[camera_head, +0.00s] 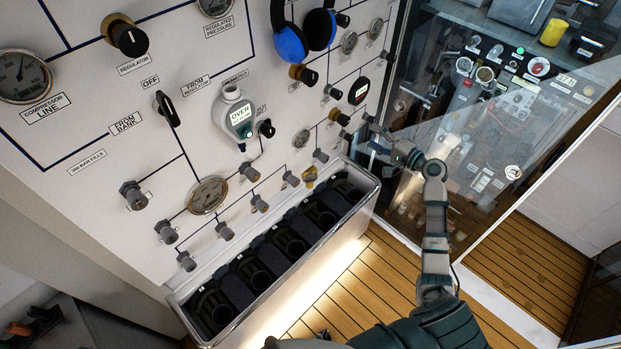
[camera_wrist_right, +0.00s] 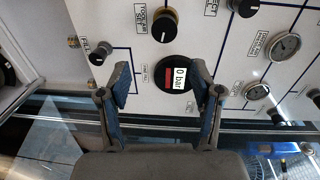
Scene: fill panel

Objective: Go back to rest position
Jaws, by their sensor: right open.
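My right gripper (camera_head: 375,135) is in front of the right part of the white panel (camera_head: 85,120), near its edge. In the right wrist view its two fingers (camera_wrist_right: 161,84) are spread apart with nothing between them. I cannot tell whether a fingertip touches the panel. My right arm reaches up from the lower right. My left gripper is not in view.
A long black-slotted trough (camera_head: 228,330) juts out below the panel. Blue ear defenders (camera_head: 291,43) hang at the top. A glass cabinet (camera_head: 470,190) stands close at the right. Wooden floor (camera_head: 340,300) lies clear between trough and cabinet. Several knobs and valves stick out.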

